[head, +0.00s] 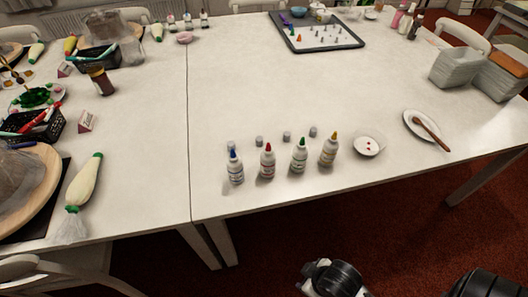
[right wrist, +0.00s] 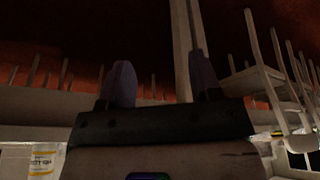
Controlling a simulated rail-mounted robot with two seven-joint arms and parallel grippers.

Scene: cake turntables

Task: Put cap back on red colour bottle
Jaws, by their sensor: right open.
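The red colour bottle (head: 267,163) is white with a red tip and stands upright near the table's front edge, between the blue-tipped bottle (head: 235,168) and the green-tipped bottle (head: 299,157). A yellow-tipped bottle (head: 330,150) stands at the right end of the row. Behind the bottles lie small grey caps, one of them behind the red bottle (head: 259,140). My right gripper (right wrist: 161,70) shows in the right wrist view with its two fingers apart and nothing between them. My left gripper is not in view.
A small white dish with red spots (head: 367,147) and a plate with a brown-handled tool (head: 421,125) stand right of the bottles. A dark tray (head: 312,45) lies at the back. The middle of the table is clear. A piping bag (head: 84,184) lies at left.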

